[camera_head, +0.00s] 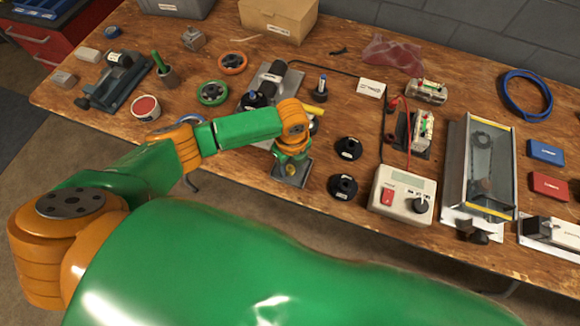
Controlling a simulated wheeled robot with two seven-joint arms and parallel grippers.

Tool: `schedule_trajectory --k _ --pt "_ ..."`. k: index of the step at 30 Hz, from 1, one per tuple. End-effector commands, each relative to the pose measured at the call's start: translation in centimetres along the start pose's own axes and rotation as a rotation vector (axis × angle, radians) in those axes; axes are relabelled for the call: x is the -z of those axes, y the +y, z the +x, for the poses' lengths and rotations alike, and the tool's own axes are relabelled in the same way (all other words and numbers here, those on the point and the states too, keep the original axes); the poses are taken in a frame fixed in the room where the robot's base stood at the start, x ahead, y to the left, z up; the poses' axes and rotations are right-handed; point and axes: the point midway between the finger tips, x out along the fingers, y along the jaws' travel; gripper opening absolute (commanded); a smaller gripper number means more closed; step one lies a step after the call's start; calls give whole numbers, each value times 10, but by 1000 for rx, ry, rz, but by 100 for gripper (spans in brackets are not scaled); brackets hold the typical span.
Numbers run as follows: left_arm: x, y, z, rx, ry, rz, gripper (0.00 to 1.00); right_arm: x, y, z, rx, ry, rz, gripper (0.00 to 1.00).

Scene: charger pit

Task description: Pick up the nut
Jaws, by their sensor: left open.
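My left arm reaches in from the left over the workbench (235,178). Its gripper (291,172) is above the bench near the front edge, left of two black round knobs (348,148). I see the gripper from above; its jaws are open, and the fingertips are mostly hidden under its grey body. I cannot pick out the nut for certain: it may be too small, or hidden behind my arm or gripper. A small upright post with a dark collar (321,86) stands behind the gripper. My right gripper is not in view.
A beige control box (403,193) stands right of the gripper, with a clear-covered tray (480,165) beyond it. Behind my forearm are a grey motor fixture (272,82), a green ring (212,93) and an orange ring (232,63). A red-lidded tin (145,107) is left.

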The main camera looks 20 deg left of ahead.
Motion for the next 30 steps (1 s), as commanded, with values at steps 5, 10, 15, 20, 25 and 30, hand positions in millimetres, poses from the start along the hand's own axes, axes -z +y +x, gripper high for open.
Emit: schedule_trajectory --k 5,10,15,20,25,30 --pt "0 0 2 2 0 0 54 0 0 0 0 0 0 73" --pt "0 0 2 2 0 -1 19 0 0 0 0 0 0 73" --pt "0 0 2 2 0 -1 0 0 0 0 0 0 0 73" --pt "0 0 1 2 0 -1 0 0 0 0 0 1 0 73" --pt "0 -1 -11 4 1 -2 0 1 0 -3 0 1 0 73" --pt "4 15 -52 4 0 1 0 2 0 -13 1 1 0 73"
